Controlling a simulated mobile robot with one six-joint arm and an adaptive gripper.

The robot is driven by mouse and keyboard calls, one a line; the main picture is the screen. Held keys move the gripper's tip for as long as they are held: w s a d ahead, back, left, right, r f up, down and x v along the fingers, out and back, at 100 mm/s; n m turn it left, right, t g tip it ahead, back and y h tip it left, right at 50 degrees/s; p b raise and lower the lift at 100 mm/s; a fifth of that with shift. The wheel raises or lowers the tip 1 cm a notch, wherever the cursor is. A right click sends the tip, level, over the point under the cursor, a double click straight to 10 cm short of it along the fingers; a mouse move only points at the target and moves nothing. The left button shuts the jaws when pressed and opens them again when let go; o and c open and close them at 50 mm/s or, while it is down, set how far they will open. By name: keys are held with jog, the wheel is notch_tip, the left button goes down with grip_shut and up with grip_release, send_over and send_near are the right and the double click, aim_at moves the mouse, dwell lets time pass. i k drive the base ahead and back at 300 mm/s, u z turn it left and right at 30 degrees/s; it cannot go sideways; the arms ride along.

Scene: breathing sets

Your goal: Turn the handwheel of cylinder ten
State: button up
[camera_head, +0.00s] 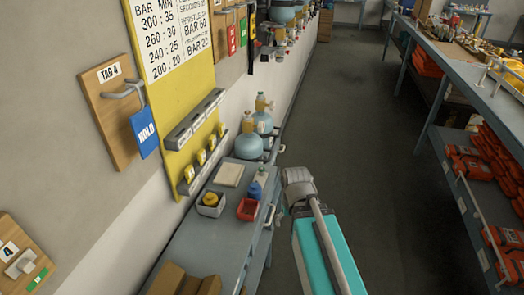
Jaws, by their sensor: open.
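No handwheel that I can tell is cylinder ten's shows. Two pale blue rounded cylinder tops stand beside the wall past the bench, a nearer one (249,146) and a farther one (262,122). Small yellow and orange fittings show above them, too small to tell whether they are handwheels. No number is readable on them. More blue cylinder tops (283,14) stand farther back along the wall. My gripper does not show clearly. Grey and teal parts of my own body are at the lower middle, to the right of the bench.
A grey bench (215,235) on the left holds a yellow-topped pot (210,199), a red bin (248,209) and cardboard boxes. A TAG 4 board with a blue HOLD tag (145,132) hangs on the wall. Shelving (440,100) lines the right. The dark aisle floor (360,120) between is clear.

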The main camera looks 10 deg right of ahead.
aim_at(272, 105)
jog(key=k, duration=1.35)
jog(key=z, duration=0.5)
jog(key=i, duration=0.75)
jog(key=z, duration=0.55)
jog(key=i, duration=1.4)
jog(key=u, duration=0.7)
